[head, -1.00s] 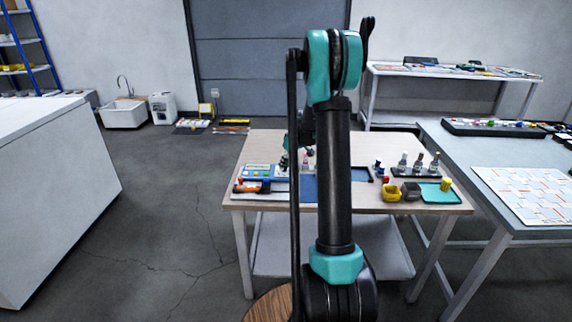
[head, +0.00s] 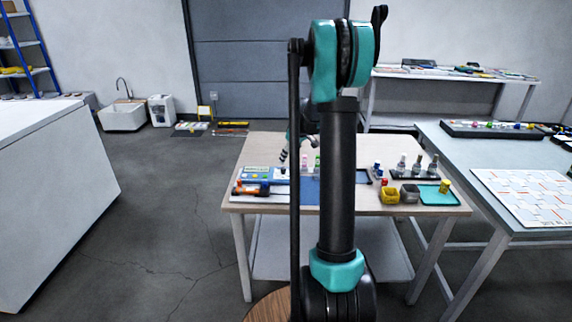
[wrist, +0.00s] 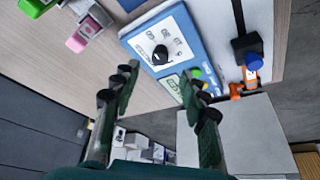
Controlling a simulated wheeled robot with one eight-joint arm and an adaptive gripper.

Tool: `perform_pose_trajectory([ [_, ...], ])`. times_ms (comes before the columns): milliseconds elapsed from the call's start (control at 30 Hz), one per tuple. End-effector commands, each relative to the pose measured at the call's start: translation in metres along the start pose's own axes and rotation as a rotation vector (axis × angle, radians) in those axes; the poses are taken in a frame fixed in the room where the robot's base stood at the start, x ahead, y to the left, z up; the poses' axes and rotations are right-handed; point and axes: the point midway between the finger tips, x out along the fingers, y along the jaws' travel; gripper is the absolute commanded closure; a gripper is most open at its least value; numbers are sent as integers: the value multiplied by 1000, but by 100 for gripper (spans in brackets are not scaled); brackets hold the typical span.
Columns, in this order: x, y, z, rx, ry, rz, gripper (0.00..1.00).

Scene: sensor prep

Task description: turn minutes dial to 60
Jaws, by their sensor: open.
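A blue and white device (wrist: 165,45) lies on the tabletop, with a black dial (wrist: 160,54) on its white panel, a small display (wrist: 176,87) and green and yellow buttons. The dial's printed marks are too small to read. In the head view the device (head: 262,174) sits at the table's left part. My gripper (wrist: 158,82) is open and empty. Its two fingers spread on either side of the device's near part in the wrist view, and the dial appears beyond the fingertips, apart from them. In the head view my gripper (head: 283,158) is small, above the device.
Pink-topped (wrist: 77,42) and green-topped (wrist: 34,6) items stand beside the device. An orange and blue tool (wrist: 243,88) lies on its other side. Bottles (head: 417,165), yellow and grey bins (head: 389,195) and a teal tray (head: 438,196) occupy the table's right.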

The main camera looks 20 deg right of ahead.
Motion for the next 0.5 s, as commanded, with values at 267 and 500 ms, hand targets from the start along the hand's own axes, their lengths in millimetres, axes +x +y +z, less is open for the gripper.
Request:
perform_pose_trajectory([
  [267,-47,0,0,0,-1,0,56],
  [500,-60,0,0,0,-1,0,56],
])
